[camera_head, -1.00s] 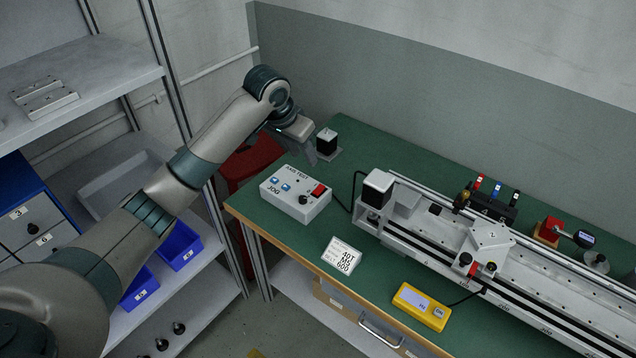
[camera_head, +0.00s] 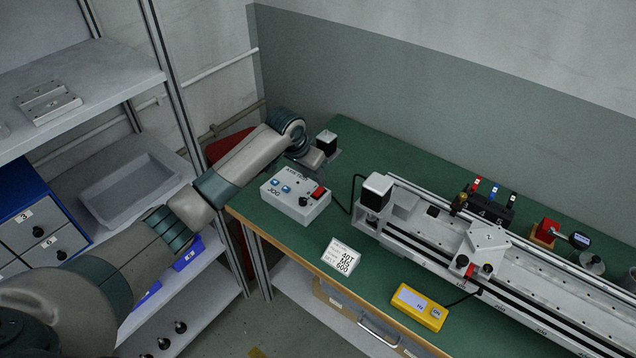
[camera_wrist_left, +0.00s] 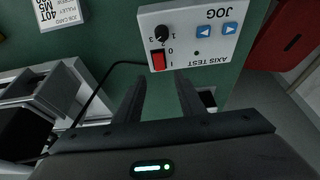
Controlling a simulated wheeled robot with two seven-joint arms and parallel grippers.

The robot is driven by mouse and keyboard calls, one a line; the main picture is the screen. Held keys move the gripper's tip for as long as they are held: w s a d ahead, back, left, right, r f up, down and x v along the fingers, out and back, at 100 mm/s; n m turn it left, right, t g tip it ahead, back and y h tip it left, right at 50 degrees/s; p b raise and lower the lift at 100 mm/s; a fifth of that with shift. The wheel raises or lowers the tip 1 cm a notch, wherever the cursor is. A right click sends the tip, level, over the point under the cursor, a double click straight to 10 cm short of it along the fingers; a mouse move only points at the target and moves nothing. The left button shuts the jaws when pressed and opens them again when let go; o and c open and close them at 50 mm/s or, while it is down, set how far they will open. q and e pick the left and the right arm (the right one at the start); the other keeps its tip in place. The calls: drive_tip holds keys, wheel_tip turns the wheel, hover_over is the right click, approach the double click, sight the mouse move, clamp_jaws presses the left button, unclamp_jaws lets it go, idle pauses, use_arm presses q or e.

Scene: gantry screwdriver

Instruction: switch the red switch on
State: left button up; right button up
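The red switch (camera_head: 318,192) is on the top face of a white control box (camera_head: 290,208), at its right side. In the left wrist view the red switch (camera_wrist_left: 158,60) sits beside the marks 0 and I, near a black knob (camera_wrist_left: 163,34). I cannot tell which way it is tipped. My left gripper (camera_wrist_left: 161,84) has its two fingers apart with nothing between them, pointing toward the box edge beside the switch. In the head view the left hand is beyond the box's far side, with its fingers mostly hidden. My right gripper is in neither view.
The box stands on a green bench (camera_head: 262,222) with two blue JOG buttons on it. A linear gantry (camera_head: 430,232) is to its right, with a cable between. A label card (camera_head: 342,256) and a yellow device (camera_head: 419,307) lie in front.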

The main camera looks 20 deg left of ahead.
sight(320, 189)
use_arm(q)
drive_tip(key=shift+p+x, duration=0.4)
drive_tip(key=shift+x, duration=3.05)
drive_tip(key=shift+s, duration=0.1)
clamp_jaws()
